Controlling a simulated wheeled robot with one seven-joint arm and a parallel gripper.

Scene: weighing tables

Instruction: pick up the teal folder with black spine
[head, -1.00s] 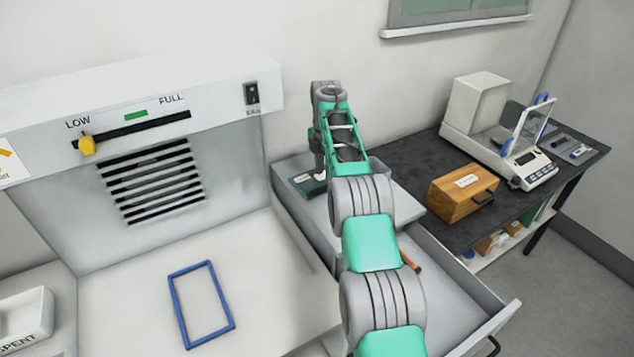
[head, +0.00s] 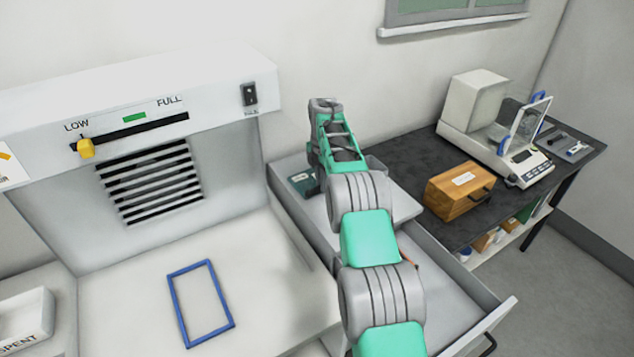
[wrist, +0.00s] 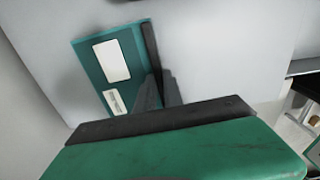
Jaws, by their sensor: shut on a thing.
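The teal folder (head: 301,182) with a white label sits on the grey cabinet top behind the open drawer in the head view. In the wrist view, the folder (wrist: 105,65) shows two white labels and its black spine (wrist: 151,48) along the right side. My gripper (wrist: 160,82) is shut on the folder at its spine. Part of the folder's near end is hidden behind my gripper. I cannot tell whether the folder is clear of the surface.
An open drawer (head: 455,290) juts out below my arm. To the right, a dark table (head: 405,160) holds a wooden box (head: 460,191) and a balance (head: 505,150). To the left is a hood with a blue frame (head: 178,308) on its floor. The wall stands close behind.

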